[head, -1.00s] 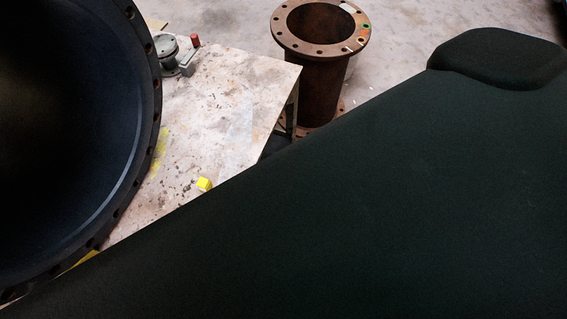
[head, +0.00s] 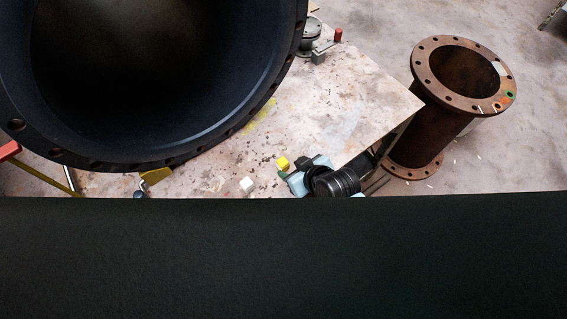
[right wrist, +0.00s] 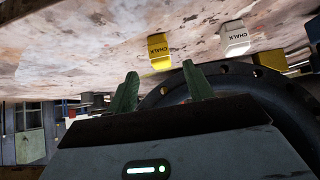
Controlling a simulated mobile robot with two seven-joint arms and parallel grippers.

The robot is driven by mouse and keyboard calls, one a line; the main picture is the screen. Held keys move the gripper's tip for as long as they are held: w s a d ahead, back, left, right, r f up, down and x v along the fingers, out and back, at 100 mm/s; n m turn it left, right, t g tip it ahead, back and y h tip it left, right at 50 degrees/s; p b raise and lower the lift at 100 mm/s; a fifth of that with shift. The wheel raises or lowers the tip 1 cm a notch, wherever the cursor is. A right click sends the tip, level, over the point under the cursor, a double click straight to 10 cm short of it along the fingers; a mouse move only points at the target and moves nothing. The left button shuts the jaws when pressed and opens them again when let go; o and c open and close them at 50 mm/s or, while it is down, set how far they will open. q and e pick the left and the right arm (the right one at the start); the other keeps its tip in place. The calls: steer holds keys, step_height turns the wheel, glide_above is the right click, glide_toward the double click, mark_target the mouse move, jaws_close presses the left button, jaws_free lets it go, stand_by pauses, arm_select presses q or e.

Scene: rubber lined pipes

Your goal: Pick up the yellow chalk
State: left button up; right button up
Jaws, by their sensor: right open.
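The yellow chalk (head: 282,163) is a small block on the stained table, near its front right part in the head view. In the right wrist view the yellow chalk (right wrist: 158,50) shows its "CHALK" lettering, beyond the gap between the green fingertips. My right gripper (head: 289,173) is close beside it on the right in the head view. In the right wrist view the right gripper (right wrist: 160,84) has its fingers apart with nothing between them. My left gripper is not in view.
A white chalk (head: 247,184) lies left of the yellow one; the right wrist view also shows the white chalk (right wrist: 234,38). A huge dark flanged pipe (head: 160,70) covers the table's left side. A rusty pipe (head: 430,130) stands right of the table (head: 350,100). A dark shape hides the bottom.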

mark_target(281, 160)
steer(key=shift+x, duration=1.25)
steer(key=shift+b+x, duration=0.75)
steer(key=shift+x, duration=1.85)
steer(key=shift+w+a+r, duration=0.15)
steer(key=shift+r, duration=0.05)
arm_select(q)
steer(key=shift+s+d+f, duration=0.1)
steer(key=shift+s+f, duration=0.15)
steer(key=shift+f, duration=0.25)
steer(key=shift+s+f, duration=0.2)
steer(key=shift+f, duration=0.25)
arm_select(e)
steer(key=c, duration=1.1)
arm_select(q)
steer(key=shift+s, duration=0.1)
arm_select(e)
steer(key=shift+r, duration=0.1)
